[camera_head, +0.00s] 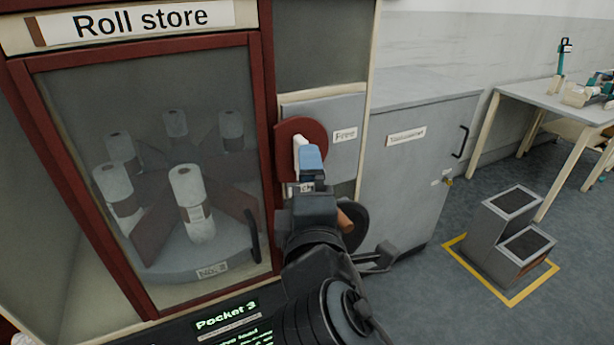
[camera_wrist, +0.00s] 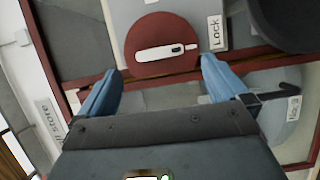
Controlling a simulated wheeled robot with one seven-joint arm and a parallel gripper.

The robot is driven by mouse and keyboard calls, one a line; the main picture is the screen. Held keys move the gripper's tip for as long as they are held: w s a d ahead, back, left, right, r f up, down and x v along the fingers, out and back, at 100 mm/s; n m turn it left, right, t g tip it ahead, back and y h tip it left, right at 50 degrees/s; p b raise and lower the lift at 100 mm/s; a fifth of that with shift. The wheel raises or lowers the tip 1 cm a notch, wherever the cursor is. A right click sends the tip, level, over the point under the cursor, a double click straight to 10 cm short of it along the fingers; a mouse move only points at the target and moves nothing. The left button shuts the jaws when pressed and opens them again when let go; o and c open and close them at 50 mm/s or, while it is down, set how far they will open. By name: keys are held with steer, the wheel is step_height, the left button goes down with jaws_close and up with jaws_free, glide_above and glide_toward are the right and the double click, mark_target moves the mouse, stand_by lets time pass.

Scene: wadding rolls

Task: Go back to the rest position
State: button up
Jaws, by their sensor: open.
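My gripper (camera_head: 311,168) is in front of the roll store's control panel. In the wrist view my gripper (camera_wrist: 162,72) has its two blue fingers spread wide with nothing between them. A red disc (camera_head: 317,131) with a white handle (camera_head: 298,150) is on the panel. In the wrist view the red disc (camera_wrist: 150,30) and white handle (camera_wrist: 160,52) lie beyond the fingertips, apart from them. In the head view a finger overlaps the handle's lower end. A "Free" label (camera_head: 345,135) is right of the disc; a "Lock" label (camera_wrist: 215,32) shows in the wrist view.
The roll store (camera_head: 150,50) has a closed, red-framed glass door with several white rolls inside on a turntable (camera_head: 165,268). A display (camera_head: 226,315) reads "Pocket 3". Right are a grey cabinet (camera_head: 410,185), a stepped grey stand (camera_head: 490,245) on yellow-marked floor, and a table (camera_head: 540,98).

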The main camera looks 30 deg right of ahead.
steer(key=shift+s+a, duration=0.25)
steer(key=shift+s, duration=0.4)
steer(key=s+f+m+g+y, duration=0.1)
steer(key=s+f+m+y, duration=0.35)
steer(key=s+f, duration=1.05)
steer(key=s+d+r+m+y, duration=0.1)
steer(key=s+m, duration=0.3)
steer(key=s, duration=0.6)
steer(key=s+d+r+m+y, duration=0.1)
steer(key=s+m, duration=0.4)
steer(key=s, duration=0.5)
steer(key=shift+s+d+r+g, duration=0.4)
steer(key=shift+d+r, duration=0.25)
steer(key=shift+d, duration=0.25)
steer(key=shift+y, duration=0.25)
steer(key=shift+c, duration=0.2)
